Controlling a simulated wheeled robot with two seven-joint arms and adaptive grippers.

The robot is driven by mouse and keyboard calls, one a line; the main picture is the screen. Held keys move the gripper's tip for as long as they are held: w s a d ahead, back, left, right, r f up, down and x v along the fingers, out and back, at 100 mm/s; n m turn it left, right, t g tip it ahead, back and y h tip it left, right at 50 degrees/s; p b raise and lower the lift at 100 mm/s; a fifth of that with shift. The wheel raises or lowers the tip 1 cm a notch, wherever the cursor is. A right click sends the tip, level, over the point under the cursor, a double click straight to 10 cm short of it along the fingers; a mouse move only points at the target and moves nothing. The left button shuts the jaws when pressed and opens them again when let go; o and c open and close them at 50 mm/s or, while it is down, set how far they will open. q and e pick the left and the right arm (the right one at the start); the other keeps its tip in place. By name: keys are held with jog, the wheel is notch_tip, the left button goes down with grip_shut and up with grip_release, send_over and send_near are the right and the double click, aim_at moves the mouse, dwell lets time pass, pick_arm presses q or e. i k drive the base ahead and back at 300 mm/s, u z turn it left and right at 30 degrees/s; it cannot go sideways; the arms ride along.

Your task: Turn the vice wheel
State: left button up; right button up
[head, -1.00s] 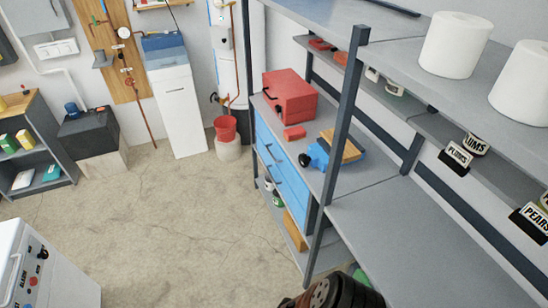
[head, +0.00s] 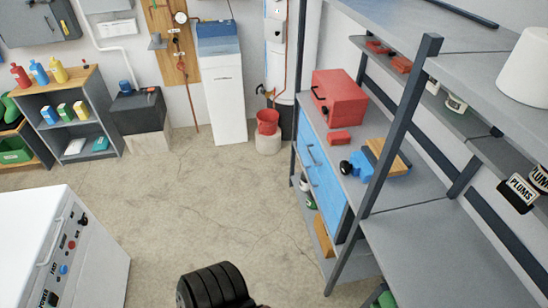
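The vice (head: 386,158) is blue with a wood-coloured block in its jaws. It sits on the grey top of the workbench at right of centre in the head view. Its small black wheel (head: 345,167) is on the left side, facing the open floor. Nothing touches the vice or the wheel. Neither my left nor my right gripper can be made out in the head view.
A red toolbox (head: 339,97) and a small red block (head: 339,137) stand behind the vice. A grey post (head: 400,125) rises close in front. A white machine (head: 65,245) stands lower left. A dark ribbed object (head: 215,286) is at the bottom. The middle floor is open.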

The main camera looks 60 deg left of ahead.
aim_at(345, 167)
jog(key=u, duration=1.3)
jog(key=i, duration=0.15)
